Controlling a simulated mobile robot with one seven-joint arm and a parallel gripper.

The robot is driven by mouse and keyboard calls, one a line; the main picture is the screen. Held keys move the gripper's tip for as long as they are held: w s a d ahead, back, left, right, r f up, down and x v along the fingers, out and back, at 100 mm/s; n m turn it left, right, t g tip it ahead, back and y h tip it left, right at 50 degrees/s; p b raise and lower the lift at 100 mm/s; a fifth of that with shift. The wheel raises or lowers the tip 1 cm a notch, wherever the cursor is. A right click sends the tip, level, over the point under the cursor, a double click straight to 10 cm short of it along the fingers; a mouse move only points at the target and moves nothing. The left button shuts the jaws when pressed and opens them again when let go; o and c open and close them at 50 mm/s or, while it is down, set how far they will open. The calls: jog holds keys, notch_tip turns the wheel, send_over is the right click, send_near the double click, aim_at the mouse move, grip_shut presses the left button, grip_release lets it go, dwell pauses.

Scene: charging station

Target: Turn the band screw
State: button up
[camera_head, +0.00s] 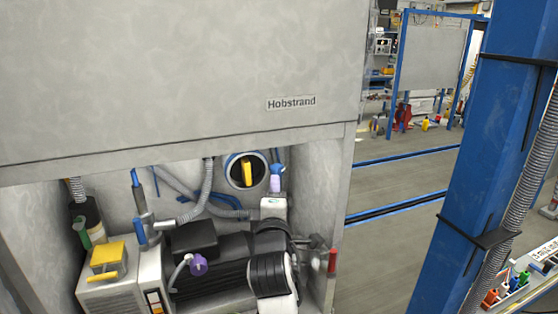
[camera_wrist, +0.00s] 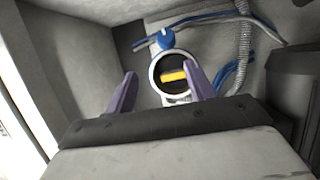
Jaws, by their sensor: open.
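A round dark fitting with a pale ring (camera_wrist: 155,88) sits in front of my gripper (camera_wrist: 161,68) in the wrist view. A yellow bar (camera_wrist: 173,76) crosses its middle, and a blue knob (camera_wrist: 161,38) sits at its upper rim. I cannot tell which part is the band screw. My two purple fingers are open, one on each side of the fitting in the picture; contact cannot be made out. In the head view the round fitting is on the recess's back wall, and its yellow bar (camera_head: 247,173) stands upright. A blue part (camera_head: 277,168) shows to its right.
A grey cabinet panel (camera_head: 180,75) marked Hobstrand overhangs the recess. Grey corrugated hoses (camera_head: 205,190) and blue pipes crowd the back wall. A white box with a yellow top (camera_head: 106,255) stands low left. A blue post (camera_head: 480,170) stands right; open floor (camera_head: 385,220) lies between.

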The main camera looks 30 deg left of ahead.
aim_at(279, 172)
jog(key=p+x, duration=0.1)
jog(key=x, duration=0.3)
jog(key=f+p+x, duration=0.1)
jog(key=p+x, duration=0.1)
jog(key=x, duration=0.3)
jog(key=p+x, duration=0.1)
jog(key=x, duration=0.4)
jog(key=shift+w+d+f+p, duration=0.15)
jog(key=shift+w+d+p, duration=0.05)
jog(key=shift+d+p, duration=0.15)
jog(key=shift+c, duration=0.3)
jog(key=c, duration=0.9)
jog(key=shift+h, duration=0.3)
